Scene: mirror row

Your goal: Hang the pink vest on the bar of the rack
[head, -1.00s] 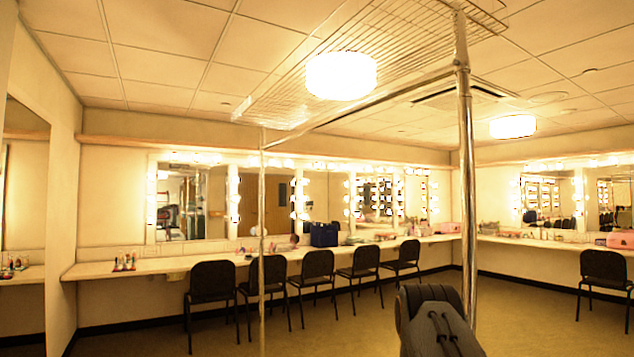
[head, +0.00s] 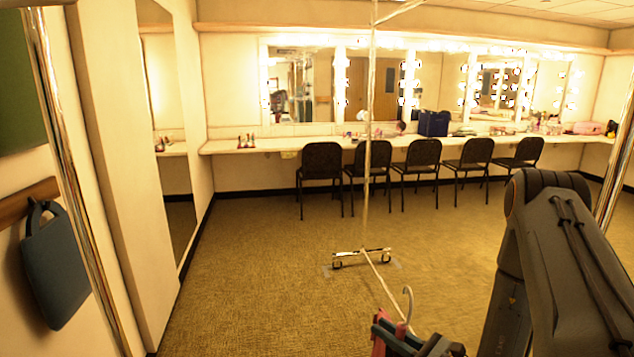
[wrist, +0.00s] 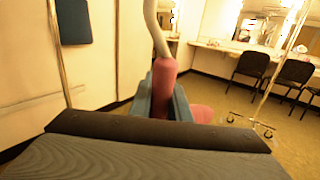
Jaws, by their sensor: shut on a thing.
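My gripper (head: 408,338) shows low in the head view, shut on the pink neck of a hanger. In the wrist view, the pink hanger neck (wrist: 164,78) is between the fingers, and its pale hook (wrist: 152,25) rises above them. The hook (head: 408,303) also shows in the head view. A bit of the pink vest (head: 378,345) shows beside the fingers; most of it is hidden or out of frame. The rack's chrome post (head: 368,150) stands beyond the gripper, with part of its bar (head: 400,12) at the top edge. The gripper is well below the bar.
The rack's wheeled foot (head: 362,258) is on the carpet. Chrome posts stand at left (head: 62,170) and at the right edge (head: 617,150). A dark blue bag (head: 55,265) hangs on the left wall. Several black chairs (head: 322,162) line the mirror counter (head: 240,147). The carpet between is clear.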

